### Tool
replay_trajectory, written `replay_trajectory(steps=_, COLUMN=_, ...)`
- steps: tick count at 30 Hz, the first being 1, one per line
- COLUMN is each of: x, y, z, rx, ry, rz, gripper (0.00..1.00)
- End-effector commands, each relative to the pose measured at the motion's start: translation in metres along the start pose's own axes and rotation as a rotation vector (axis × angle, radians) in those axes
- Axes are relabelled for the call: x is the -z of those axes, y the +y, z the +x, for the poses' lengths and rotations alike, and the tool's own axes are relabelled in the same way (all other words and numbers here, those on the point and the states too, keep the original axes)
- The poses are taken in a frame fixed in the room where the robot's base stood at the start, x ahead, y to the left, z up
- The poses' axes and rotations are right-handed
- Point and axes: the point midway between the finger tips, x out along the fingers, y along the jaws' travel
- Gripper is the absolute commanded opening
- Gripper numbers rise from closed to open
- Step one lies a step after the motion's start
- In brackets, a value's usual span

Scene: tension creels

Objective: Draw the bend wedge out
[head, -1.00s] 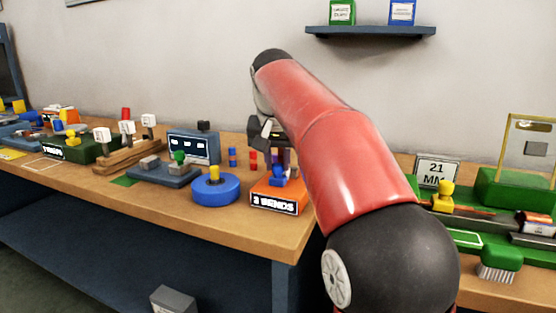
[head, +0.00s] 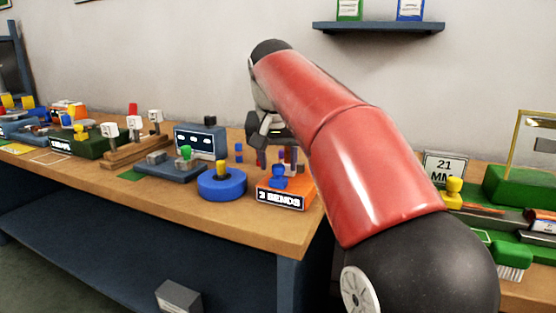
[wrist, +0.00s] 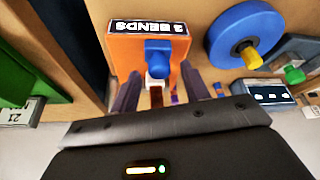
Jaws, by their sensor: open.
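An orange block (head: 301,188) with a "BENDS" label stands near the front edge of the workbench. A blue knobbed piece (head: 278,177), which I take as the bend wedge, sits at it. In the wrist view the blue piece (wrist: 157,55) shows on the orange block (wrist: 125,48), with a small pale part below it. My gripper (head: 276,158) is above and behind the block, its fingers pointing down. In the wrist view my gripper (wrist: 163,87) is open, its fingers spread to either side of the blue piece's line. Nothing is held; contact cannot be told.
A blue disc with a yellow knob (head: 222,184) stands close left of the block. A dark panel box (head: 201,141) and small blue and red pegs stand behind. A green fixture with a "21 MM" sign (head: 443,168) is on the right. My arm hides the bench between.

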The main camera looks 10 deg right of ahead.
Motion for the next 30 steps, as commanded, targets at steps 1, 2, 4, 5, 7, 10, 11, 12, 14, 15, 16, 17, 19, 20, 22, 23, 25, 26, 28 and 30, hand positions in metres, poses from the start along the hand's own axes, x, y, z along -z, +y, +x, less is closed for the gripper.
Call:
replay_trajectory(steps=1, x=0.001, y=-0.001, z=-0.008, rx=0.002, ry=0.004, rz=0.000, gripper=0.46)
replay_trajectory(steps=2, x=0.001, y=-0.001, z=-0.013, rx=0.002, ry=0.004, rz=0.000, gripper=0.46)
replay_trajectory(steps=4, x=0.001, y=-0.001, z=-0.025, rx=0.002, ry=0.005, rz=0.000, gripper=0.46)
replay_trajectory(steps=5, x=0.001, y=-0.001, z=-0.031, rx=0.002, ry=0.004, rz=0.000, gripper=0.46)
replay_trajectory(steps=7, x=0.001, y=-0.001, z=-0.043, rx=0.002, ry=0.004, rz=0.000, gripper=0.46)
replay_trajectory(steps=10, x=0.001, y=0.000, z=-0.059, rx=0.001, ry=0.003, rz=0.000, gripper=0.46)
replay_trajectory(steps=11, x=0.001, y=0.000, z=-0.062, rx=0.001, ry=0.002, rz=0.000, gripper=0.46)
replay_trajectory(steps=12, x=0.001, y=0.000, z=-0.066, rx=0.001, ry=0.003, rz=0.000, gripper=0.46)
replay_trajectory(steps=14, x=0.001, y=0.000, z=-0.070, rx=0.001, ry=0.001, rz=0.000, gripper=0.46)
replay_trajectory(steps=15, x=0.000, y=0.000, z=-0.072, rx=0.000, ry=0.001, rz=0.000, gripper=0.46)
replay_trajectory(steps=16, x=0.000, y=0.000, z=-0.073, rx=0.000, ry=0.001, rz=0.000, gripper=0.46)
replay_trajectory(steps=17, x=0.000, y=0.000, z=-0.074, rx=0.000, ry=0.001, rz=0.000, gripper=0.46)
replay_trajectory(steps=19, x=0.000, y=0.000, z=-0.074, rx=0.000, ry=0.001, rz=0.000, gripper=0.46)
replay_trajectory(steps=20, x=0.000, y=0.000, z=-0.074, rx=0.000, ry=0.001, rz=0.000, gripper=0.46)
replay_trajectory(steps=22, x=0.000, y=0.000, z=-0.074, rx=0.000, ry=0.000, rz=0.000, gripper=0.46)
replay_trajectory(steps=23, x=0.000, y=0.000, z=-0.074, rx=0.000, ry=0.000, rz=0.000, gripper=0.46)
replay_trajectory(steps=25, x=0.000, y=0.000, z=-0.074, rx=0.001, ry=0.000, rz=-0.001, gripper=0.46)
replay_trajectory(steps=26, x=-0.001, y=0.000, z=-0.074, rx=0.001, ry=0.000, rz=-0.001, gripper=0.46)
replay_trajectory(steps=28, x=-0.005, y=0.003, z=-0.073, rx=0.004, ry=0.001, rz=-0.008, gripper=0.46)
replay_trajectory(steps=30, x=-0.014, y=0.008, z=-0.072, rx=0.010, ry=0.003, rz=-0.021, gripper=0.46)
